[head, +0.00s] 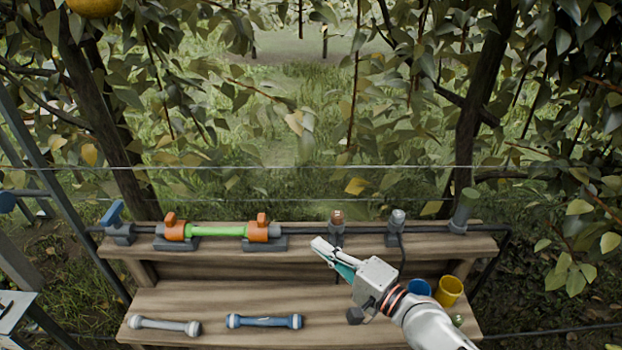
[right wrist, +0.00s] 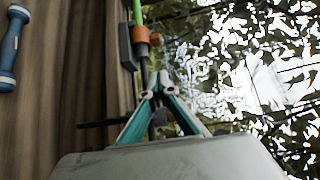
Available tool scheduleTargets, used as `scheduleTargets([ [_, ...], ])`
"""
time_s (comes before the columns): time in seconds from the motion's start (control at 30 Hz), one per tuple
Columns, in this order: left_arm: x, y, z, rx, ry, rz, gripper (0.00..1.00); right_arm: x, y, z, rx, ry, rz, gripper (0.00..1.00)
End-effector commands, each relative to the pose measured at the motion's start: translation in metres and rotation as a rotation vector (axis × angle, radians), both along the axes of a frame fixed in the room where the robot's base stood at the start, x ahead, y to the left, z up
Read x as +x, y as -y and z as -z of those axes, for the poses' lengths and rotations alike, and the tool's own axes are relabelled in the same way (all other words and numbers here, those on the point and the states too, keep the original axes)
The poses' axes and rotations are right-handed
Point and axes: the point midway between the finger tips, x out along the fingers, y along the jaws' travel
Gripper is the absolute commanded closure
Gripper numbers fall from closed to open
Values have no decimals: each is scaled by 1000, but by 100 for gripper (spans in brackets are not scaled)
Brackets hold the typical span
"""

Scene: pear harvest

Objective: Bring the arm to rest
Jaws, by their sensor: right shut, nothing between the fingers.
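My right arm comes in from the lower right in the head view, reaching over the wooden bench. Its gripper (head: 322,246) is shut and empty, with its tips pointing up and left, close to the bench's upper shelf. In the right wrist view the two teal fingers of the gripper (right wrist: 158,82) meet at their tips with nothing between them. The tips overlap the dark pipe line in that view; I cannot tell if they touch it. My left gripper is not in view.
The upper shelf (head: 345,237) carries a green tube (head: 215,231) between orange-handled valves, a blue-handled valve (head: 117,219) and grey fittings. The lower shelf (head: 250,298) holds a grey-white tube (head: 164,326), a blue tube (head: 264,321), a blue cup (head: 419,287) and a yellow cup (head: 449,290). Branches and wires stand behind.

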Motion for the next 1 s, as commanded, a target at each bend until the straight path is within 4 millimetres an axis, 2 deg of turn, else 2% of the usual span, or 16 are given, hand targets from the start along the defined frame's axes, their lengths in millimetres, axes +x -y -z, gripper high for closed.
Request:
scheduleTargets([
  [0.17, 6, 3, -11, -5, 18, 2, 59, -8, 2, 3, -48, 30, 13, 100],
  [0.37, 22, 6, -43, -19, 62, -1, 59, -47, 22, 29, -331, 168, 74, 100],
  [0.57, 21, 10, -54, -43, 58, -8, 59, -107, 60, 74, -749, 294, 108, 100],
  [0.8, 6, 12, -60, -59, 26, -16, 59, -196, 121, 128, -1275, 369, 28, 100],
  [0.9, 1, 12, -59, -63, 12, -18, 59, -230, 144, 143, -1445, 381, -33, 100],
  [1.0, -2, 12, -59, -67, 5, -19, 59, -254, 160, 153, -1560, 390, -86, 100],
])
